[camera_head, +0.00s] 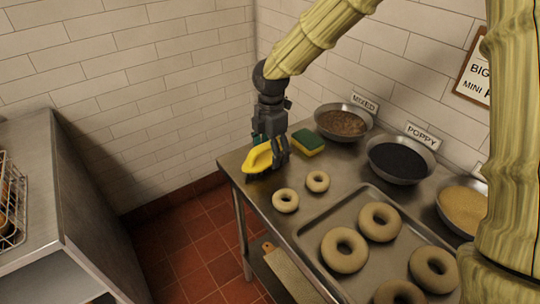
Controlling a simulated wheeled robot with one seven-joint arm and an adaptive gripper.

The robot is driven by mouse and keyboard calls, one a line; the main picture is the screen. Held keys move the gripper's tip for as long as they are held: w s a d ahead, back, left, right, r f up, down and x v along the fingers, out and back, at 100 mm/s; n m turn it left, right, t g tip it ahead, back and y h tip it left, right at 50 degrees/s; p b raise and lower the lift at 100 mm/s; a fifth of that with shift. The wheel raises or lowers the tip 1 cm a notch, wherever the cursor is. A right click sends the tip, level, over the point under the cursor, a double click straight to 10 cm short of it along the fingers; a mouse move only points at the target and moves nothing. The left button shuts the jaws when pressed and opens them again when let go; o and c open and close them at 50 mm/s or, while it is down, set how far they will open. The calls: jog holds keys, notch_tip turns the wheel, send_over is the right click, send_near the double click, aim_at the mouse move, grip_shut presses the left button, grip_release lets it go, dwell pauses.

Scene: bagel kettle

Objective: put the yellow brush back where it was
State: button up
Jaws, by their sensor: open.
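The yellow brush (257,158) is at the far left corner of the steel table (237,181). Its yellow part faces left and dark bristles show below it. My gripper (270,150) is right at the brush, pointing down, with its dark fingers around or beside it. The jaws are open. I cannot tell whether the fingers touch the brush. The gripper hides part of the brush's right side.
A green and yellow sponge (308,141) lies right of the gripper. Bowls labelled mixed (342,122) and poppy (400,160) stand along the wall, beside a third bowl (464,206). Two small bagels (285,201) lie in front, near a tray (315,219) of larger bagels.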

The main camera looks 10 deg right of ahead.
notch_tip(320, 180, up, 10)
jog(key=shift+r, duration=0.1)
dwell(0.5)
